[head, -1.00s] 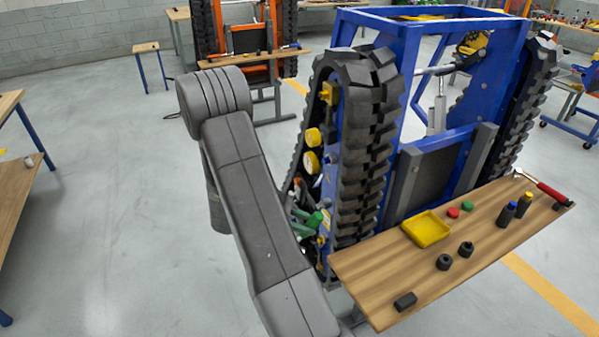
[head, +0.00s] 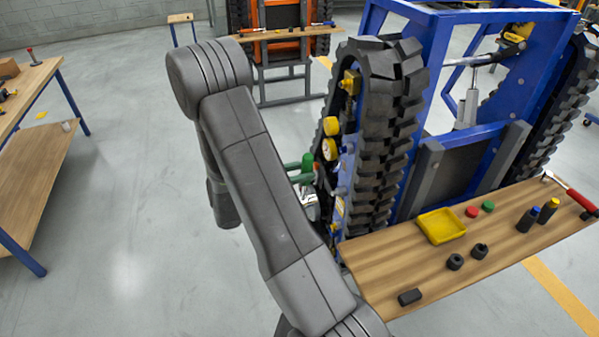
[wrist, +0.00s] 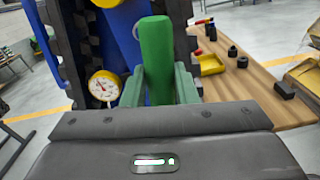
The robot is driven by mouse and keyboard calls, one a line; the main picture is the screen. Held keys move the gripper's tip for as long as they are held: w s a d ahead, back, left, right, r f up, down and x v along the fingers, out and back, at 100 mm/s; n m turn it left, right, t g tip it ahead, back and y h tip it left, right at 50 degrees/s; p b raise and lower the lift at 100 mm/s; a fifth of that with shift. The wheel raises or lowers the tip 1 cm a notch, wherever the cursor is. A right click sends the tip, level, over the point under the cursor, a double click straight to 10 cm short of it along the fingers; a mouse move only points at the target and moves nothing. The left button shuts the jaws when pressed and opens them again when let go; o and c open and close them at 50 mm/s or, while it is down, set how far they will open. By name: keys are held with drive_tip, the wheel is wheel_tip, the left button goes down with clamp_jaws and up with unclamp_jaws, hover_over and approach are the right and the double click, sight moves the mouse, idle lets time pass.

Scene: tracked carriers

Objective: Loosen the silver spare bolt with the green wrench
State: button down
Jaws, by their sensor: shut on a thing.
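The green wrench (wrist: 157,50) stands up in the middle of the wrist view, between the two dull green fingers of my gripper (wrist: 159,75). My gripper is shut on it. In the head view, a green piece (head: 307,163) shows beside the left track of the blue carrier, partly behind my grey arm; I cannot tell whether it is the wrench's handle. The silver spare bolt cannot be made out in either view. The wrench's working end is hidden, so I cannot tell whether it touches a bolt.
The blue carrier (head: 421,62) with its black track (head: 380,120) stands close by my gripper. Gauges (wrist: 104,87) sit on its side. A wooden bench (head: 385,265) with a yellow tray (head: 441,226) stands in front. Floor on the left is open before another bench (head: 35,185).

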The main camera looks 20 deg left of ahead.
drive_tip(key=s+d+f+m+b, duration=0.7)
drive_tip(key=d+f+m+b, duration=0.2)
drive_tip(key=b, duration=1.6)
drive_tip(key=shift+s+d+f+m+b, duration=0.2)
drive_tip(key=shift+s+m+b, duration=0.15)
drive_tip(key=shift+m, duration=0.75)
drive_tip(key=shift+b+x, duration=0.4)
drive_tip(key=shift+x, duration=0.55)
idle(1.1)
drive_tip(key=shift+w+d+r, duration=0.1)
drive_tip(key=shift+w+d, duration=0.1)
idle(1.2)
drive_tip(key=shift+w+d, duration=0.15)
drive_tip(key=shift+d, duration=0.15)
drive_tip(key=shift+b, duration=0.3)
idle(0.3)
